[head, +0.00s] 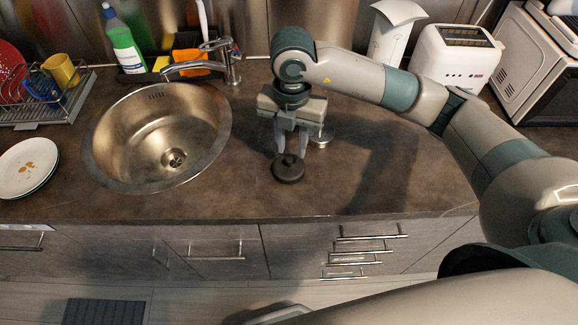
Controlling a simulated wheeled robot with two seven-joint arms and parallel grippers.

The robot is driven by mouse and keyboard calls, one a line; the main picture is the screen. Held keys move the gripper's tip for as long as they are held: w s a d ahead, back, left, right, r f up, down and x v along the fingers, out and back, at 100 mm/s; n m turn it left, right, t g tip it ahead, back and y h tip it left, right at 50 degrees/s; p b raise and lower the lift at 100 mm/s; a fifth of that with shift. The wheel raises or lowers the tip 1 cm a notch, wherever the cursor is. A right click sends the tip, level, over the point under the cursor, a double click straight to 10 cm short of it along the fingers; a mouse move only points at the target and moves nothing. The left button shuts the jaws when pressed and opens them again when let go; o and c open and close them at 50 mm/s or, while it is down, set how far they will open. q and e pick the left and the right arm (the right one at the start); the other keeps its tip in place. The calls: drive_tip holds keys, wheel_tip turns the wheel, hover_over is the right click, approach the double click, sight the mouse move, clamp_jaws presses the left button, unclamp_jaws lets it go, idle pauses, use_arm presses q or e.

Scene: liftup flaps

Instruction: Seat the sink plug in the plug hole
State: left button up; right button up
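The steel sink basin (138,112) is set in the brown counter at the left, with its round plug hole (174,158) uncovered at the bottom. A dark round plug with a raised knob (288,170) lies on the counter to the right of the sink. My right gripper (291,152) points down over the counter just behind the plug. Its two fingers are apart, with a gap between them. I cannot tell whether the fingertips touch the knob. My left gripper is not in view.
A small silver round object (322,138) is beside the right gripper. The faucet (205,65) reaches over the sink's back edge. A dish rack (45,95) and stacked plates (27,167) are at the left. A toaster (455,57) and a microwave (535,70) stand at the right.

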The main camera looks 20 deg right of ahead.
sight(289, 159)
drive_tip(key=shift+a+f+p, duration=0.1)
drive_tip(key=shift+f+p, duration=0.3)
drive_tip(key=shift+p, duration=0.05)
drive_tip(key=f+p, duration=0.1)
drive_tip(key=f, duration=0.2)
drive_tip(key=shift+a+p, duration=0.2)
drive_tip(key=shift+p, duration=0.1)
drive_tip(key=shift+w+f, duration=0.1)
drive_tip(key=shift+f, duration=0.6)
drive_tip(key=shift+c, duration=0.6)
clamp_jaws()
